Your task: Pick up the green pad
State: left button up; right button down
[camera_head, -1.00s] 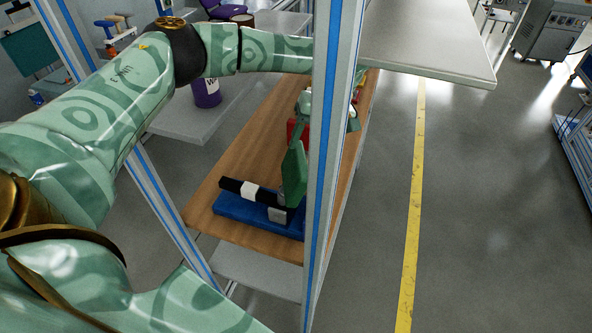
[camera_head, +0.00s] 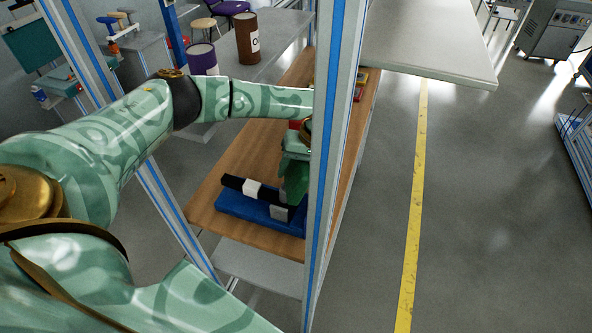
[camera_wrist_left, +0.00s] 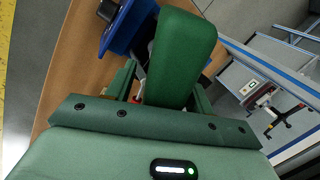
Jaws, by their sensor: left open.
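The green pad (camera_head: 297,182) stands up over the near end of the wooden bench, beside a blue base. In the left wrist view the pad (camera_wrist_left: 182,55) is large, with its lower end between the two green fingers of my left gripper (camera_wrist_left: 163,88). The jaws are open, one finger on each side of the pad; I cannot tell whether either touches it. In the head view my left gripper (camera_head: 296,150) is just above and behind the pad, partly hidden by a frame post. My right gripper is not in view.
The blue base (camera_head: 245,208) with a black bar (camera_head: 234,183) lies on the wooden bench (camera_head: 210,200). A blue-striped metal post (camera_head: 325,160) stands in front of the bench's right side. Purple (camera_head: 202,60) and brown (camera_head: 247,38) cans stand behind on a grey table.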

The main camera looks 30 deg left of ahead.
pick_arm(q)
jog(key=shift+f, duration=0.25)
dwell(0.4)
grip_shut()
